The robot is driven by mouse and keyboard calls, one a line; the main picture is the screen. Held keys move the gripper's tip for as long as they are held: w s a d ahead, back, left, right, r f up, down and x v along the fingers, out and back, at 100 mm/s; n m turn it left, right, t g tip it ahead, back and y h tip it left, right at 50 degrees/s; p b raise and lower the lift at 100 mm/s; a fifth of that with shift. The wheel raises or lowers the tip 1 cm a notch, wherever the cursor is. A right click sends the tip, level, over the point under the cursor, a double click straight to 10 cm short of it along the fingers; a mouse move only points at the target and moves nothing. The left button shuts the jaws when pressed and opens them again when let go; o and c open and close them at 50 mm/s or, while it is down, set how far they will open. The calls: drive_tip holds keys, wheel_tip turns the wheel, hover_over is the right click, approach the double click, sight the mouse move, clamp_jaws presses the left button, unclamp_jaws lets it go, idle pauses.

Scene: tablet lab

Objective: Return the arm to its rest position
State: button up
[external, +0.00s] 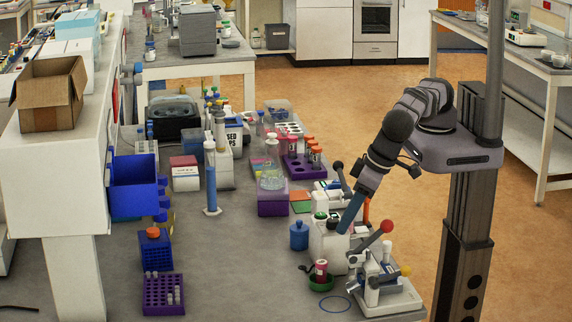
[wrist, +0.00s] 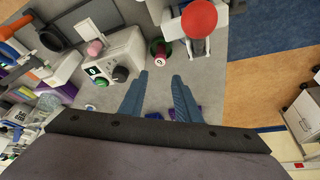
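My arm reaches out from the dark column at the right in the external view and bends down toward the bench. My gripper (external: 346,228) points down, with its blue fingers beside a white device (external: 328,248) and left of the red-ball lever (external: 386,227) of a small press. In the wrist view, the two blue fingers of my gripper (wrist: 160,76) stand apart with nothing held between them. Grey bench top shows between and beyond the fingers. The white device with a dark knob (wrist: 120,74) is at upper left, and the red ball (wrist: 199,18) is at the top.
A red container (external: 321,268) stands in a green dish near the press (external: 384,294). A blue ring (external: 334,304) lies on the bench. A blue bottle (external: 299,235) and purple racks (external: 164,293) stand farther left. The floor behind my arm is clear.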

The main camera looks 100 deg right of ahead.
idle(0.5)
drive_tip(key=w+d+r+n+g, duration=0.15)
drive_tip(key=w+d, duration=0.25)
drive_tip(key=d, duration=0.5)
drive_tip(key=w+d+r+n, duration=0.1)
drive_tip(key=w+d+r, duration=0.15)
drive_tip(key=d, duration=0.75)
drive_tip(key=s+d+n+g+y, duration=0.1)
drive_tip(key=s+d, duration=0.1)
drive_tip(key=d, duration=0.8)
drive_tip(key=s+d+f+n, duration=0.1)
drive_tip(key=s+d+f, duration=0.1)
drive_tip(key=s+d, duration=0.8)
drive_tip(key=s+d+f+g+b, duration=0.1)
drive_tip(key=s+d+f, duration=0.2)
drive_tip(key=s, duration=0.3)
drive_tip(key=s+d+f+y+b, duration=0.1)
drive_tip(key=s+d+f, duration=0.2)
drive_tip(key=s, duration=0.4)
drive_tip(key=shift+s+d+f+n+g, duration=0.15)
drive_tip(key=shift+d+n+g, duration=0.2)
drive_tip(key=shift+d+n, duration=0.15)
